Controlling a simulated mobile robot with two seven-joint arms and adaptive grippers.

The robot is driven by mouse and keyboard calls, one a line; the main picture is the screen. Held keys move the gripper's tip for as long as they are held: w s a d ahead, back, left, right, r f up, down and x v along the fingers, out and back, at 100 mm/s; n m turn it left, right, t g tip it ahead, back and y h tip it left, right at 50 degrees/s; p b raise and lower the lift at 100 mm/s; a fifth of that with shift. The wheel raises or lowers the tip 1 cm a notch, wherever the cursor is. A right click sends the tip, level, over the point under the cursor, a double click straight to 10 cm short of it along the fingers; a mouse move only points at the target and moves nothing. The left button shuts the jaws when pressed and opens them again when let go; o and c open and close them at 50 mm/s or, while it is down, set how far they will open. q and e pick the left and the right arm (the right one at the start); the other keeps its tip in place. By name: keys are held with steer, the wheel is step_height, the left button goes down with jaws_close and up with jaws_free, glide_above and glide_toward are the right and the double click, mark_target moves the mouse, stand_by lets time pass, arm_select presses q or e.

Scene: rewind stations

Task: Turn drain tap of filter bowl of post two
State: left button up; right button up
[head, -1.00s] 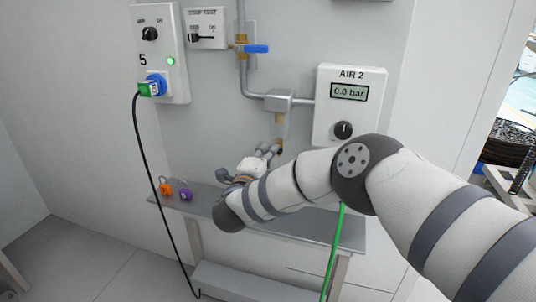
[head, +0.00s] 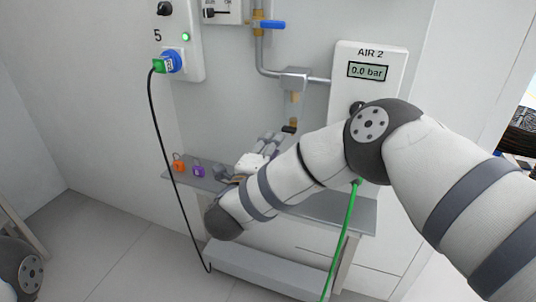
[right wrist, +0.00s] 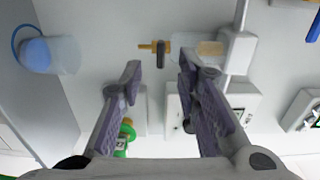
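The filter bowl (head: 295,108) hangs below a grey pipe block on the wall, left of the AIR 2 panel (head: 369,72). Its drain tap (head: 289,128) shows small and dark under it. In the right wrist view the clear bowl (right wrist: 205,47) lies sideways, and the brass drain tap (right wrist: 155,47) with a dark lever points left. My right gripper (head: 275,143) is just below and left of the tap. In the right wrist view the gripper (right wrist: 158,68) is open and empty, with the tap just beyond the gap between its fingertips. My left gripper is out of view.
A grey shelf (head: 340,212) runs below, with an orange padlock (head: 179,165) and a purple padlock (head: 198,171). A black cable (head: 165,145) hangs at left, a green hose (head: 347,225) at right. A blue-handled valve (head: 271,25) is above. A translucent container (right wrist: 50,54) shows in the wrist view.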

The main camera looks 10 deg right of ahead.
steer(key=s+a+f+n+g+y+p, duration=0.2)
steer(key=s+a+f+n+y, duration=0.2)
steer(key=s+f+n+y, duration=0.65)
steer(key=s+d+f+n+g, duration=0.3)
steer(key=s+f+n+g, duration=0.35)
steer(key=s+f, duration=0.75)
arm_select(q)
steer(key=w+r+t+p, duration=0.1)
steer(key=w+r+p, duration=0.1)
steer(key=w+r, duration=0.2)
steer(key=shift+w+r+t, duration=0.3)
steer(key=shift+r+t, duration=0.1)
arm_select(e)
steer(key=s+d+r+n+g, duration=0.1)
steer(key=s+d+n+g, duration=0.2)
steer(key=s, duration=1.2)
steer(key=s+d+n+g, duration=0.4)
steer(key=s+d+g, duration=0.2)
steer(key=s, duration=0.9)
steer(key=shift+s+r, duration=0.35)
steer(key=shift+r, duration=0.05)
steer(key=shift+w+d+h, duration=0.1)
steer(key=shift+h, duration=0.15)
